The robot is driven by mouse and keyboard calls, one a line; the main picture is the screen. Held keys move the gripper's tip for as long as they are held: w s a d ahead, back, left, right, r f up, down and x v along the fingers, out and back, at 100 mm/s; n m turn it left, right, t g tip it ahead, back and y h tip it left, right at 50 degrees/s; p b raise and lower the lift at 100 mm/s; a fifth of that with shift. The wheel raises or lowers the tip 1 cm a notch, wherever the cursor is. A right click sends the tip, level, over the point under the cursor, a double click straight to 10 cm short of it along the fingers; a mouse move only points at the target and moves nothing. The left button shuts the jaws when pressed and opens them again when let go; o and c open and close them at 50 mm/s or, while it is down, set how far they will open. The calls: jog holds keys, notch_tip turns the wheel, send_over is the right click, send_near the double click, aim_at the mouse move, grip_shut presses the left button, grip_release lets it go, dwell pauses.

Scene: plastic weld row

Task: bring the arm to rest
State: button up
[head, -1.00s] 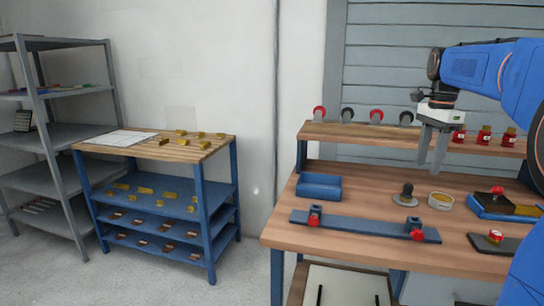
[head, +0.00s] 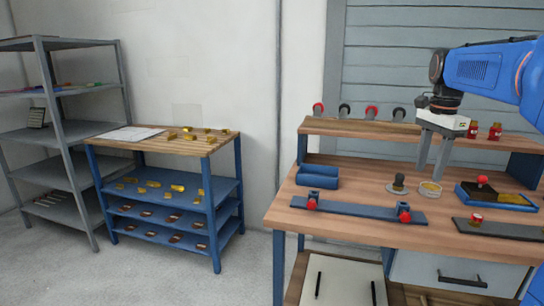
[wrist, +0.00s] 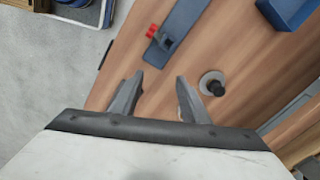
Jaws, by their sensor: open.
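My gripper (head: 431,158) hangs over the wooden workbench (head: 300,219) from my blue arm, its two grey fingers pointing down. The fingers stand apart with nothing between them. In the wrist view my gripper (wrist: 157,88) also shows open and empty above the bench top. The fingers appear clear of the bench top.
On the bench lie a blue bar with red clamps (head: 360,211), a blue block (head: 317,177) and a blue tray (head: 500,200). A raised shelf (head: 345,127) holds rollers and red jars (head: 495,131). A blue rack (head: 212,222) and grey shelving (head: 75,188) stand left, with open floor before them.

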jog(key=s+a+f+n+t, duration=0.1)
jog(key=s+a+f+n, duration=0.3)
jog(key=s+f, duration=0.3)
jog(key=s+a+f+n+t, duration=0.2)
jog(key=s+a+f+n, duration=0.3)
jog(key=s, duration=0.6)
jog(key=s+a+f+n+t, duration=0.1)
jog(key=s+a+f+n, duration=0.3)
jog(key=s+f+n, duration=0.3)
notch_tip(320, 180, down, 2)
jog(key=s, duration=0.2)
jog(key=shift+s+a, duration=0.35)
jog(key=shift+s, duration=0.05)
jog(key=shift+c, duration=0.4)
